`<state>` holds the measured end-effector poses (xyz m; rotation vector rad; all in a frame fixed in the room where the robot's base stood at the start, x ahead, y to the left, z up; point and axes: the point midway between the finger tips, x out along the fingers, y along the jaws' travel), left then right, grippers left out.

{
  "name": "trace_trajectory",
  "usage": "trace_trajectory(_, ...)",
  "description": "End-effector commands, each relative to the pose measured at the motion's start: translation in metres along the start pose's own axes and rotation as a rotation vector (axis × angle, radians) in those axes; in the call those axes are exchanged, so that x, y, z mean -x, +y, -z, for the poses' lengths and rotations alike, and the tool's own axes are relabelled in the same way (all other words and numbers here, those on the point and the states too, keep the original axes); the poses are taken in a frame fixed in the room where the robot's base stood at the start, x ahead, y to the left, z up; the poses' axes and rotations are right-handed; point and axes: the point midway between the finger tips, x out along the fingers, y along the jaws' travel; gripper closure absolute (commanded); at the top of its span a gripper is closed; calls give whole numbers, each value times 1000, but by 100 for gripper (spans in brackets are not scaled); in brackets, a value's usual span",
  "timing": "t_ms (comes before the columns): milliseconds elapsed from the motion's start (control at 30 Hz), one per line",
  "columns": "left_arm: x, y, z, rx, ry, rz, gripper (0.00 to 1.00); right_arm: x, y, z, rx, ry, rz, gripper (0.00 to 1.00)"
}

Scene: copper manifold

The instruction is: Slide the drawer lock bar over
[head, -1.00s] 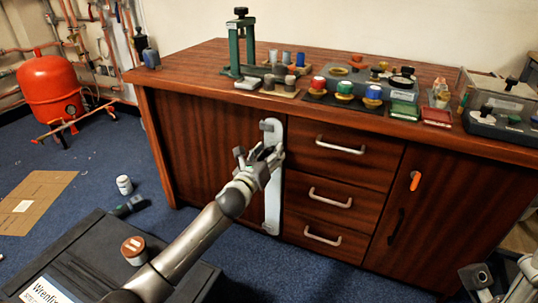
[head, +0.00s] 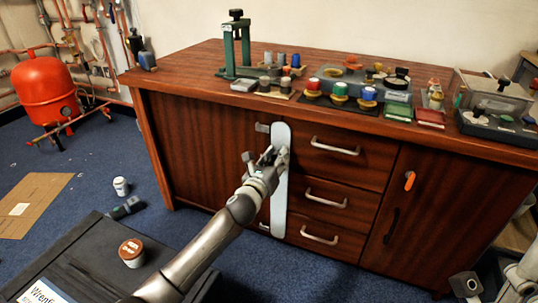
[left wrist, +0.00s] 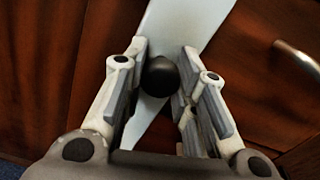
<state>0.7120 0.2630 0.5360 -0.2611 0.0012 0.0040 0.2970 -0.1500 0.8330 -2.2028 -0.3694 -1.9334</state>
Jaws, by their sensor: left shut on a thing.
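The drawer lock bar (head: 279,195) is a long pale, upright bar on the cabinet front, at the left edge of the drawer stack. It also shows as a pale slanting strip in the left wrist view (left wrist: 186,22). A round black knob (left wrist: 160,76) stands out in front of the bar. My left gripper (head: 270,158) is at the upper middle of the bar. In the left wrist view its two fingers (left wrist: 160,90) are shut on the knob, one on each side. My right gripper is not clearly visible.
Three drawers with pale handles (head: 335,147) lie right of the bar. Small metal brackets (head: 262,128) show left of it. A right-hand door has an orange catch (head: 410,180). Knobs and a green press (head: 236,45) stand on the cabinet top. A lidded cup (head: 132,253) stands at front left.

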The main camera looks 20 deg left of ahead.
Motion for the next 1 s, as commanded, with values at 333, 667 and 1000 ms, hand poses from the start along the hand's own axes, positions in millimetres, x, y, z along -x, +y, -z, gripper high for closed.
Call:
trace_trajectory(333, 1, -6, 3, 2, 2, 12, 65, 2, 0, 0, 0, -2, 3, 68)
trace_trajectory(667, 0, -4, 2, 1, 1, 7, 51, 1, 1, -1, 1, -1, -5, 68)
trace_trajectory(1000, 20, -3, 2, -2, 2, 8, 51, 0, 1, -1, 1, 0, -6, 68)
